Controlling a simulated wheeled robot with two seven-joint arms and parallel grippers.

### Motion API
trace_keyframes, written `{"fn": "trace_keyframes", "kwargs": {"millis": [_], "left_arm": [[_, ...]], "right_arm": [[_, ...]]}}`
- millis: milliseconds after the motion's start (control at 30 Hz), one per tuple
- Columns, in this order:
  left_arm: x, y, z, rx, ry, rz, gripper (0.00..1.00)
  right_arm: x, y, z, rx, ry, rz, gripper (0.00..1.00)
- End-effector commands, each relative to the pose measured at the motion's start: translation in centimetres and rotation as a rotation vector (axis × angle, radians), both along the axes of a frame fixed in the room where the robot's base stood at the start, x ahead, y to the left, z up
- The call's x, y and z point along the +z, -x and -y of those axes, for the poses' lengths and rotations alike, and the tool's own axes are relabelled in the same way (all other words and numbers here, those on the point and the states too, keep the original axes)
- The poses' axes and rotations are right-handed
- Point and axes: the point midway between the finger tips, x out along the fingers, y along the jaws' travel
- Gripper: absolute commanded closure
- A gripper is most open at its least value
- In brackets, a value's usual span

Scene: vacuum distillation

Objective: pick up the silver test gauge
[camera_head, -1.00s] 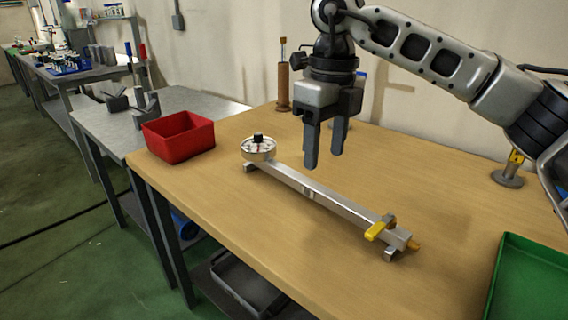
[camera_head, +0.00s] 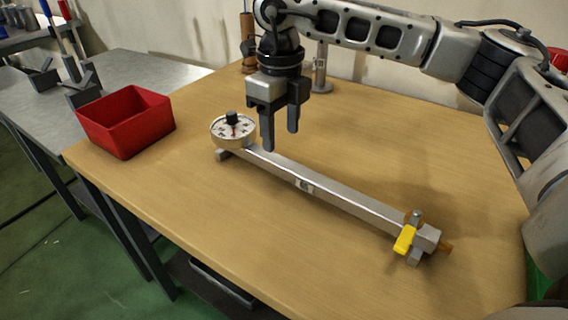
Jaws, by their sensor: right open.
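The silver test gauge (camera_head: 232,129) has a round white dial with a black knob on top. It sits at the left end of a long silver bar (camera_head: 330,190) that lies across the wooden table. A yellow lever (camera_head: 404,239) is at the bar's right end. My right gripper (camera_head: 280,140) points down, open and empty, just right of the gauge. From this view I cannot tell its exact height above the bar, and it does not appear to touch the gauge. My left gripper is not in view.
A red bin (camera_head: 125,120) stands at the table's left edge. A wooden-handled tool (camera_head: 248,45) and a metal post (camera_head: 321,70) stand at the back. A grey metal bench (camera_head: 60,130) adjoins on the left. The table's front is clear.

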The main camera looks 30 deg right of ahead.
Motion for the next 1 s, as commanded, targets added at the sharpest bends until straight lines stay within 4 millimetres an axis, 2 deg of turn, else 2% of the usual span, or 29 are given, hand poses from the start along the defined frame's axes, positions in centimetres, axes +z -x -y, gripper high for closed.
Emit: {"fn": "trace_keyframes", "kwargs": {"millis": [100, 267, 533, 633, 867, 1000], "left_arm": [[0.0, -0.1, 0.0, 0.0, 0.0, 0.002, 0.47], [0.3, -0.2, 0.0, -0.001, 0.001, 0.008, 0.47], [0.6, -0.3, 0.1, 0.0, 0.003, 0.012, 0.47], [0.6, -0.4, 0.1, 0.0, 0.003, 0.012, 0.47], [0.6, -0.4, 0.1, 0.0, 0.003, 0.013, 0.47], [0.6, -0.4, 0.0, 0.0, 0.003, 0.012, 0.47]], "right_arm": [[-1.2, 0.0, 0.0, -0.001, 0.001, 0.0, 0.47], [-2.2, 0.0, 0.2, -0.002, 0.0, -0.001, 0.47], [-6.1, 0.0, 0.8, -0.001, 0.001, -0.002, 0.47], [-6.7, 0.0, 0.8, -0.001, 0.0, 0.0, 0.47], [-6.8, 0.0, 0.8, -0.001, 0.0, 0.001, 0.47], [-6.8, 0.0, 0.8, -0.002, 0.0, 0.001, 0.86]]}}
